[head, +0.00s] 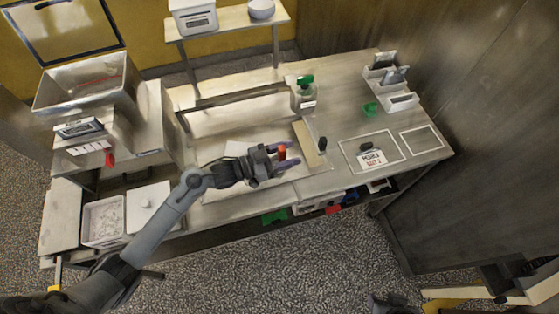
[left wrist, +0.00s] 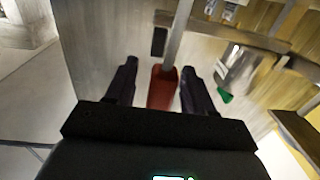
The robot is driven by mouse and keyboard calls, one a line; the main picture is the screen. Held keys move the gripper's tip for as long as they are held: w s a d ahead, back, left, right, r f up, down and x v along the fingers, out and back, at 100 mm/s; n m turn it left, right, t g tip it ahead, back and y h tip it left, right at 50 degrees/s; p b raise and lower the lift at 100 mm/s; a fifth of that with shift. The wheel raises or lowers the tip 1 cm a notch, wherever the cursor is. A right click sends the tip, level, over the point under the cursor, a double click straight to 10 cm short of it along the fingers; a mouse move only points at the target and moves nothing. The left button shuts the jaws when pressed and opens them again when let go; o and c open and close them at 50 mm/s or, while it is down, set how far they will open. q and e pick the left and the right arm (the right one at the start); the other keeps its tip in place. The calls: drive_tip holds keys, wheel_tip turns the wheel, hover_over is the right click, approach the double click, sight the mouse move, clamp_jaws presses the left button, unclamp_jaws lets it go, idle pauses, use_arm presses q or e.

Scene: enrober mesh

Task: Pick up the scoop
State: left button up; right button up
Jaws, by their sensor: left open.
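A red piece (head: 282,152), which looks like the scoop or its handle, stands between the fingers of my left gripper (head: 283,158), over the middle of the steel counter. In the left wrist view the red scoop (left wrist: 162,88) sits between the two dark fingertips of the left gripper (left wrist: 160,85), with gaps on both sides. The left gripper is open. A dark part at the bottom edge of the head view, perhaps my right gripper (head: 388,303), is cut off.
A beige strip (head: 305,143) and a small black object (head: 322,144) are just right of the gripper. A green-topped container (head: 305,92) stands behind. A label card (head: 372,159) lies to the right. A steel bin (head: 88,85) is at the left.

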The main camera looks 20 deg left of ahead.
use_arm(q)
clamp_jaws()
idle(0.3)
